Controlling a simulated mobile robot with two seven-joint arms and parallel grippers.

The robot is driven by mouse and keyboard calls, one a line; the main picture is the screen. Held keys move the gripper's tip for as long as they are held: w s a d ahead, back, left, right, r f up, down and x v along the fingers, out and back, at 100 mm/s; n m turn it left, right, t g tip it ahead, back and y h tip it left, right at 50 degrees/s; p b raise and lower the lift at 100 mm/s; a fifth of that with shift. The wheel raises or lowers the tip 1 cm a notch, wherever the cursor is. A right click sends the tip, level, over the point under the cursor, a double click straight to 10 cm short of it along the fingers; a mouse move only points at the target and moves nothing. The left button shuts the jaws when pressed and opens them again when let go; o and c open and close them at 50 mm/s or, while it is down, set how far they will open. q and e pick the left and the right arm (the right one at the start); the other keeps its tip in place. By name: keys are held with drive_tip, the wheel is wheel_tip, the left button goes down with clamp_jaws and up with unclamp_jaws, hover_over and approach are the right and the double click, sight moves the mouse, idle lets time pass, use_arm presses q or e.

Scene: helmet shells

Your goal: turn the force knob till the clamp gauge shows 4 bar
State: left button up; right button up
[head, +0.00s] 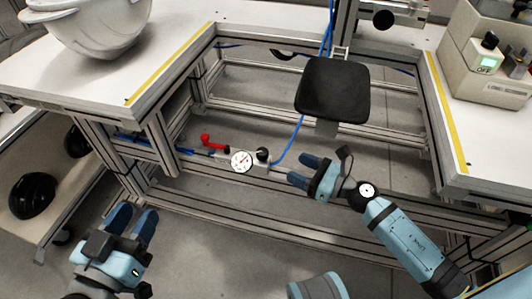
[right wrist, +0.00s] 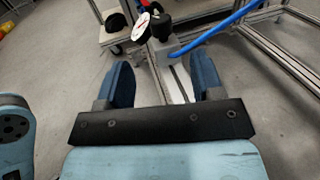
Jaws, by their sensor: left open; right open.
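The clamp gauge (head: 241,161) is a round white dial with a red needle, mounted low on the frame; its reading is too small to make out. It also shows tilted in the right wrist view (right wrist: 141,27). The black force knob (head: 263,154) sits just right of the gauge, and in the right wrist view (right wrist: 161,27) it lies ahead of my fingers. My right gripper (head: 302,170) is open and empty, to the right of the knob and apart from it. My left gripper (head: 132,222) is open and empty at the lower left, away from the gauge.
A red lever (head: 212,142) sits left of the gauge. A blue hose (head: 291,140) rises from beside the knob. A black padded plate (head: 332,90) stands above my right gripper. Metal frame rails surround the area. A white helmet shell (head: 88,25) rests on the left table.

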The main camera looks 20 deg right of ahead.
sight(267, 154)
drive_tip(key=x, duration=1)
drive_tip(key=shift+c, duration=0.2)
drive_tip(key=shift+d+b, duration=0.1)
drive_tip(key=shift+b, duration=0.25)
drive_tip(key=c, duration=0.9)
